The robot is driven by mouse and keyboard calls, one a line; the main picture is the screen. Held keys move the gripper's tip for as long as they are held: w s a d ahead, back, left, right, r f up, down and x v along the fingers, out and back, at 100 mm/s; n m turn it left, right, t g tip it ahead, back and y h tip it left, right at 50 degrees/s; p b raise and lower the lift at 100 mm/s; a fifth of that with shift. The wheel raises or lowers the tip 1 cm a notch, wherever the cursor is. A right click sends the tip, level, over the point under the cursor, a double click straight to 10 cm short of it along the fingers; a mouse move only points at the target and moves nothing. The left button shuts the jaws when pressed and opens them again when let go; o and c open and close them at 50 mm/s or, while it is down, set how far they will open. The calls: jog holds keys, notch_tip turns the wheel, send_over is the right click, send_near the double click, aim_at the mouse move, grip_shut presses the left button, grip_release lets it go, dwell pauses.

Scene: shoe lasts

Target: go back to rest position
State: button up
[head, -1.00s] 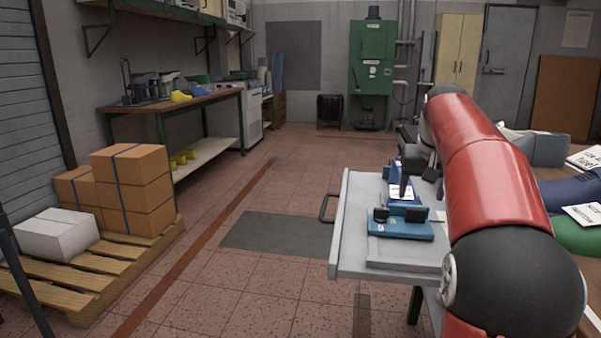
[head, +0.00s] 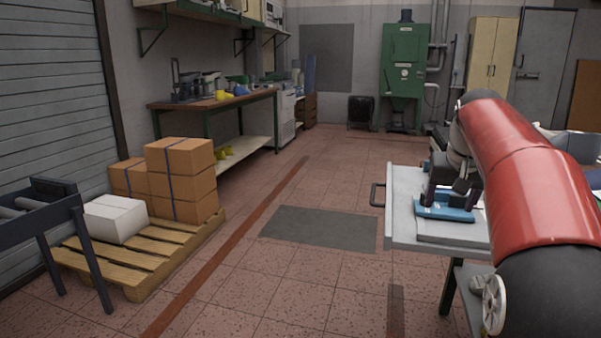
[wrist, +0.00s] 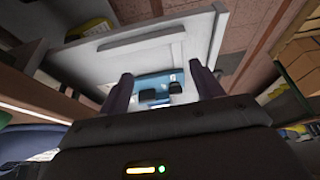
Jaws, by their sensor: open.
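My red and black arm reaches forward on the right of the head view. My gripper (head: 449,190) is over a grey cart (head: 401,226), close to a blue fixture with black blocks (head: 445,212). In the wrist view the two dark fingers of my gripper (wrist: 159,82) stand wide apart with nothing held between them. The blue fixture (wrist: 150,80) shows beyond and between the fingers, on the cart's pale top (wrist: 130,52). My arm hides much of the cart's right side.
A pallet (head: 130,275) with brown boxes (head: 180,180) and a white box (head: 116,218) stands at left, beside a dark roller stand (head: 45,210). A workbench (head: 215,103) runs along the left wall. The floor with a grey mat (head: 320,227) is clear in the middle.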

jog(key=s+a+f+n+y, duration=0.1)
jog(key=s+a+f, duration=0.1)
jog(key=s+a, duration=0.45)
jog(key=s+a+f+n, duration=0.1)
jog(key=s+a+f, duration=0.25)
jog(key=s, duration=0.65)
jog(key=s+a+f+n+t, duration=0.1)
jog(key=s+a+f, duration=0.4)
jog(key=s+f, duration=0.5)
jog(key=shift+s+a+f, duration=0.2)
jog(key=shift+s+f, duration=0.15)
jog(key=shift+s, duration=0.85)
